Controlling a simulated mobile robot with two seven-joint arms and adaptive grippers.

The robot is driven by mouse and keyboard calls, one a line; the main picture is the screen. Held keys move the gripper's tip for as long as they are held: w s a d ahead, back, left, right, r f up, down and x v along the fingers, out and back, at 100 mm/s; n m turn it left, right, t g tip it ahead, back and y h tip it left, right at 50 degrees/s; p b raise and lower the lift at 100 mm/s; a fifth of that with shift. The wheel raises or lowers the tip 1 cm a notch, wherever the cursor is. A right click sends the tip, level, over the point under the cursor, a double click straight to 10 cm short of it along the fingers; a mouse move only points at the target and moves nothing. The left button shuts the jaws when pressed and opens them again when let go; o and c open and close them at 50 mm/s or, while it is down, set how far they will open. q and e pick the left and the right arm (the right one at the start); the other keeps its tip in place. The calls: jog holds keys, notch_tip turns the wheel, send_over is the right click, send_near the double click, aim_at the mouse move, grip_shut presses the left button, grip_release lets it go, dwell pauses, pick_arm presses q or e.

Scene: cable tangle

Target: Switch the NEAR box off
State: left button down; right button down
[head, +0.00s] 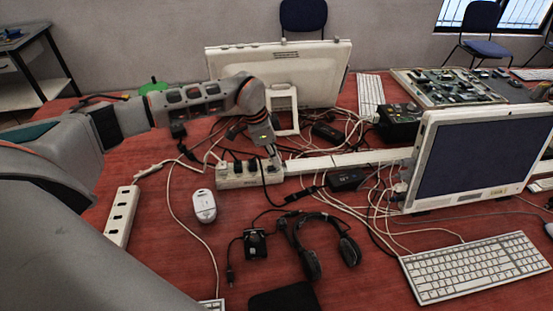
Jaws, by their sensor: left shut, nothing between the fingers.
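A white multi-socket box (236,182) with several dark plugs in it lies mid-table, left of centre. A second white socket strip (121,215) lies closer to me at the left, with its dark sockets showing. I cannot tell from any readable label which one is the near box. My left arm reaches in from the left, and my left gripper (274,160) points down at the right end of the plugged box. It is shut and empty. I cannot tell whether its tips touch the box, and they hide part of that end. My right gripper is out of view.
A long white strip (350,159) runs right from the plugged box. Cables tangle around a monitor (480,160), a black adapter (346,179) and a headset (313,247). A white mouse (204,206) and a keyboard (474,268) lie nearer. Red table shows between mouse and headset.

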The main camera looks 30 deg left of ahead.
pick_arm(q)
jog(key=shift+r, duration=0.15)
jog(key=v, duration=1.2)
jog(key=shift+d, duration=0.15)
dwell(0.3)
